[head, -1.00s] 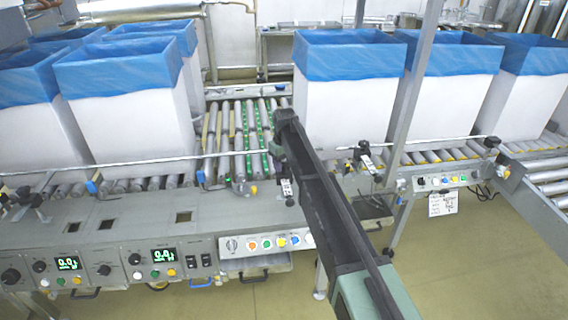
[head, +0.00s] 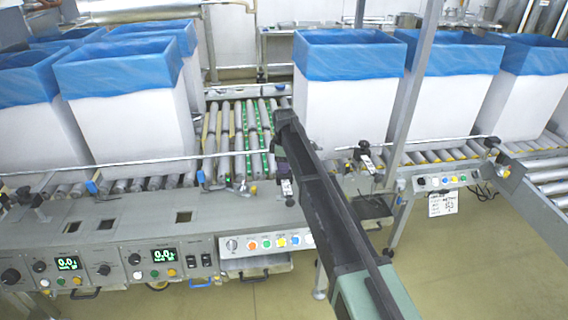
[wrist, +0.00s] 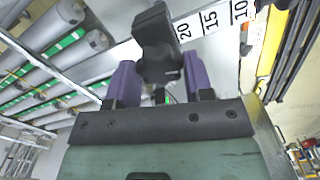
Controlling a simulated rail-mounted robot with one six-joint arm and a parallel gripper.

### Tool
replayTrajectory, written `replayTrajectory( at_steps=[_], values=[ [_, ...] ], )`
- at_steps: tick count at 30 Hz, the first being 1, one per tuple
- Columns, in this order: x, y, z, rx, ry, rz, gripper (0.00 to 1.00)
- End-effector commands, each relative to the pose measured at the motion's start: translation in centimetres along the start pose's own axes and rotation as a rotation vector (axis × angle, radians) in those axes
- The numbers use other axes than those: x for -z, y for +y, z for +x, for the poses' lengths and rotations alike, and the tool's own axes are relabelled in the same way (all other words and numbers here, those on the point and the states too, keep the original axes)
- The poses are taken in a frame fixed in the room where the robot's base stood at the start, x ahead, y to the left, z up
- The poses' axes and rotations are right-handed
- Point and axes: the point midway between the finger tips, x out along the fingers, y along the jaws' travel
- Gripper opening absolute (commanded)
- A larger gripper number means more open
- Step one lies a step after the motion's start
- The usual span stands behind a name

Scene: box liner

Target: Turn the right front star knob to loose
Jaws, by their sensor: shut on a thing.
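The black star knob (wrist: 157,42) stands between the purple fingers of my gripper (wrist: 158,82) in the wrist view. My gripper is shut on it, with one finger on each side. A white scale strip (wrist: 211,22) marked 20, 15 and 10 lies just beside the knob. In the head view my gripper (head: 279,152) is at the front rail by the rollers, mostly hidden by my arm. The knob is hidden there, and the scale strip (head: 287,187) shows just below. I cannot tell from the knob whether it is tight or loose.
A white box with a blue liner (head: 348,105) stands close to the right of my gripper. Another lined box (head: 130,115) stands to the left. Rollers (head: 225,135) between them are bare. Another black knob (head: 365,146) is further right. A button panel (head: 262,243) is below.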

Motion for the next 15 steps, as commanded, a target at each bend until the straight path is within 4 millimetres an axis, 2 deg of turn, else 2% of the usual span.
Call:
replayTrajectory(
  at_steps=[6, 15],
  values=[
    [-0.01, -0.03, 0.01, 0.001, 0.0, -0.08, 0.24],
    [-0.01, -0.04, 0.01, 0.001, 0.0, -0.112, 0.24]
  ],
)
